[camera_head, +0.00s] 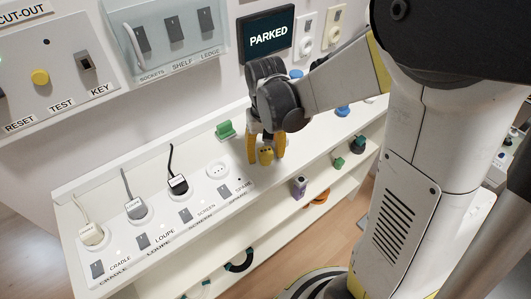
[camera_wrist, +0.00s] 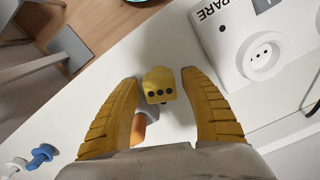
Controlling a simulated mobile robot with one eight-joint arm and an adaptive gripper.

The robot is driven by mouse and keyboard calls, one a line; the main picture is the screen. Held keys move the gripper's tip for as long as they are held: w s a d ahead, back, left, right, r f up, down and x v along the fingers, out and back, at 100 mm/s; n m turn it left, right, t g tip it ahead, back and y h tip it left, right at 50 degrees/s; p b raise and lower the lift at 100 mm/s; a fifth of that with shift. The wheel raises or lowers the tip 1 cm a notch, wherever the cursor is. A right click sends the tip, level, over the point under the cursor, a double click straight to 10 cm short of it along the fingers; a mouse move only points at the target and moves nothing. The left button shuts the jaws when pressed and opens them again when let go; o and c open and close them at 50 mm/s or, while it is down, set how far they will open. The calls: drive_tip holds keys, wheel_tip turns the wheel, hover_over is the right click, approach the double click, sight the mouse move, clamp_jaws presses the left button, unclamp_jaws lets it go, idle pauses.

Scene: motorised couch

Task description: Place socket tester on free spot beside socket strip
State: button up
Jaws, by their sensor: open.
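The socket tester (camera_head: 267,156) is a small yellow block at the shelf, just right of the socket strip's SPARE end. In the wrist view the tester (camera_wrist: 160,86) shows three dark dots on its face. My gripper (camera_head: 266,160) is open, with one yellow finger on each side of the tester. In the wrist view gaps show between the tester and both fingers of my gripper (camera_wrist: 160,78). The white socket strip (camera_head: 151,236) holds several sockets; the SPARE socket (camera_head: 218,170) is empty. I cannot tell whether the tester's underside touches the shelf.
A green item (camera_head: 225,130) lies behind the strip. Cabled plugs fill the CRADLE, LOUPE and SCREEN sockets. A purple item (camera_head: 300,187) and small green items (camera_head: 338,163) sit to the right. The wall holds a PARKED display (camera_head: 268,32) and a key panel (camera_head: 47,70).

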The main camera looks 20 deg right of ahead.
sight(266, 151)
wheel_tip(266, 151, up, 12)
drive_tip(key=p, duration=0.5)
drive_tip(key=s+r+n+t, duration=0.1)
drive_tip(key=s+r+t, duration=0.4)
drive_tip(key=s, duration=0.5)
drive_tip(key=shift+s+r+t, duration=0.2)
drive_tip(key=shift+s+t, duration=0.1)
drive_tip(key=shift+t, duration=0.8)
